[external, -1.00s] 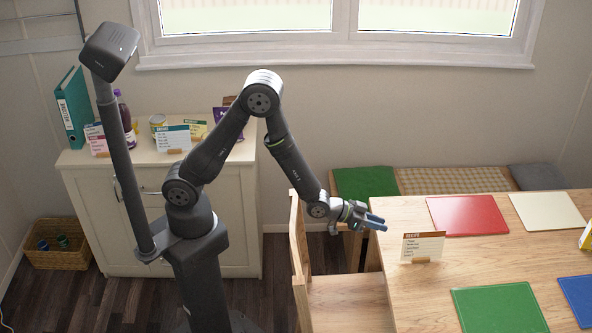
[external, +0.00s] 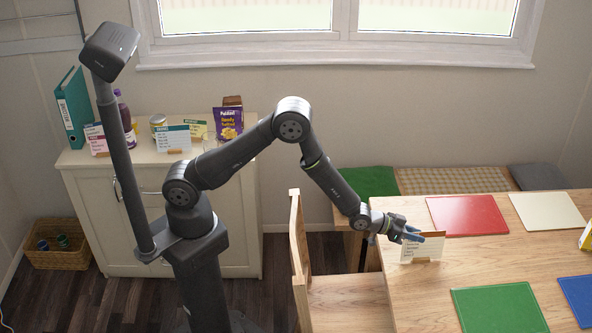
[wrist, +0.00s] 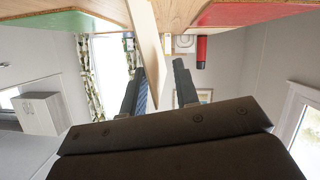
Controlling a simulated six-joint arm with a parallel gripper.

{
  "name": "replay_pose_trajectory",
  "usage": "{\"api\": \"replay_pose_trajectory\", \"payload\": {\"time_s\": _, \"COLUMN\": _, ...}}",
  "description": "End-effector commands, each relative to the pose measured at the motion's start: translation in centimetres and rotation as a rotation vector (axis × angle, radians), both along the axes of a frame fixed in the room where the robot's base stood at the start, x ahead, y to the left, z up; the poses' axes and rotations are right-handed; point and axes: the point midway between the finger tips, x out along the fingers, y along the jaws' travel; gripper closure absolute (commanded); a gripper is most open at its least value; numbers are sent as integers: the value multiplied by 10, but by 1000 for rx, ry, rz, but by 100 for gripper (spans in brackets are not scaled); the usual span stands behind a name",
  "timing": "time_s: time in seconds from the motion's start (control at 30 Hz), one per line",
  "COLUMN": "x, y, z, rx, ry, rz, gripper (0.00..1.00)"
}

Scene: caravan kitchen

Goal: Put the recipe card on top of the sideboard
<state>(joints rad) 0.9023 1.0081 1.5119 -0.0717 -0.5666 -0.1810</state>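The recipe card (external: 426,249) stands upright in a small wooden holder on the wooden table, near its left edge. My gripper (external: 412,236) is at the card's upper part, and its fingers cover part of the card's top in the external view. In the wrist view the card (wrist: 147,45) shows as a pale slab reaching between the two fingertips (wrist: 160,82). The fingers are apart, with a gap on the right side of the card; whether the left finger touches it I cannot tell. The sideboard (external: 160,240) stands at the left, behind my base.
A chair (external: 345,300) stands at the table's left. Red (external: 467,215) and green (external: 500,308) mats lie near the card.

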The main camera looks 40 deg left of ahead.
Motion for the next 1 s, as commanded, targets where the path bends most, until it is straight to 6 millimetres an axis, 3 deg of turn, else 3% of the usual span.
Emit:
{"api": "replay_pose_trajectory", "payload": {"time_s": 0.33, "x": 5, "y": -6, "z": -3, "rx": 1, "ry": 1, "rz": 0, "gripper": 72}}
{"api": "replay_pose_trajectory", "payload": {"time_s": 0.5, "x": 4, "y": -6, "z": -3, "rx": 1, "ry": 1, "rz": 0, "gripper": 100}}
{"api": "replay_pose_trajectory", "payload": {"time_s": 1.0, "x": 4, "y": -6, "z": 3, "rx": -1, "ry": -1, "rz": 0, "gripper": 100}}
